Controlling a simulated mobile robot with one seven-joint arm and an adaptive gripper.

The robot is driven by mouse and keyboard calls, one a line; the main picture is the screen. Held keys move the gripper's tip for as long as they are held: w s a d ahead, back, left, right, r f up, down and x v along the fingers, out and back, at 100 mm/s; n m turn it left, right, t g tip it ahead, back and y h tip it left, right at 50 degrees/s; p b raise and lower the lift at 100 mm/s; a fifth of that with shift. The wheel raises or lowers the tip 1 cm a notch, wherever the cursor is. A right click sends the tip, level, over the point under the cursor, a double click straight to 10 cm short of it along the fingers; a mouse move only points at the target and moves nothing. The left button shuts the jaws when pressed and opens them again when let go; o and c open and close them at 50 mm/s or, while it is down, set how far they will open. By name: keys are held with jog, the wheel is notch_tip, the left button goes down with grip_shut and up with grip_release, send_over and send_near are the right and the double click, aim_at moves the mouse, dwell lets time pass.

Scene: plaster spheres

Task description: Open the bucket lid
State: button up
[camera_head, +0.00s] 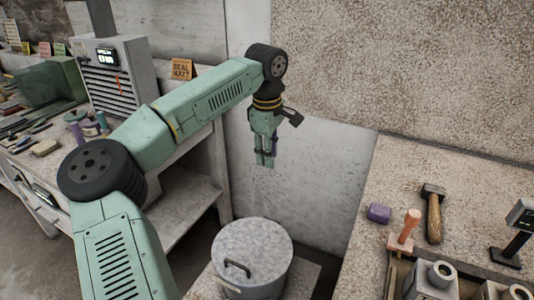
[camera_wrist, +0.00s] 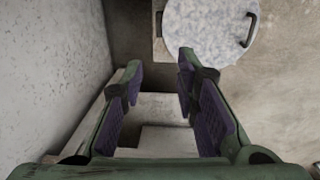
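The bucket (camera_head: 252,284) is a grey round container on a low pale stand between the two benches. Its speckled grey lid (camera_head: 256,243) lies flat on top, with a dark bar handle (camera_head: 237,268) at the near left of the lid. My gripper (camera_head: 265,162) hangs above and behind the bucket, apart from it, pointing down. In the wrist view my gripper (camera_wrist: 160,75) has its two purple-padded fingers spread with nothing between them. The lid (camera_wrist: 205,28) shows at the top of the wrist view, beyond the fingertips, with its handle (camera_wrist: 249,29) at the right.
A right-hand bench (camera_head: 362,255) holds a hammer (camera_head: 434,215), a purple block (camera_head: 379,213) and an orange-handled tool (camera_head: 404,232). A left-hand bench (camera_head: 203,190) carries a grey cabinet (camera_head: 118,80) and tools. A pale wall (camera_head: 318,175) stands close behind the bucket.

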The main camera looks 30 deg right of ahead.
jog(key=shift+w+d+r+p, duration=0.35)
jog(key=shift+d+r+p, duration=0.1)
jog(key=shift+r+p, duration=0.25)
jog(key=shift+w+d+r+p, duration=0.35)
jog(key=shift+d+r+p, duration=0.15)
jog(key=shift+r, duration=0.3)
notch_tip(320, 180, up, 12)
jog(key=shift+s+a, duration=0.3)
jog(key=shift+a, duration=0.1)
